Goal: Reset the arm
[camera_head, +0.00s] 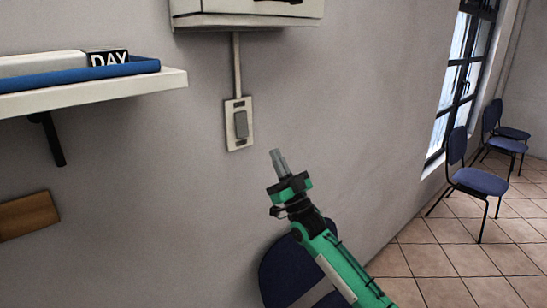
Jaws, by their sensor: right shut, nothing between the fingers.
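My right arm comes in from the lower right, green with black joints. Its gripper (278,161) is shut with nothing between the fingers and points up and to the left. It is in front of the grey wall, below and to the right of a wall switch (240,124). The gripper looks apart from the switch; its distance from the wall is hard to tell. My left gripper is not in view.
A white shelf (110,95) with a blue tray (80,79) juts from the wall at left. A wall box (245,12) hangs above the switch. A blue chair (283,270) stands behind my right arm. More chairs (478,182) stand by the window; tiled floor is free at right.

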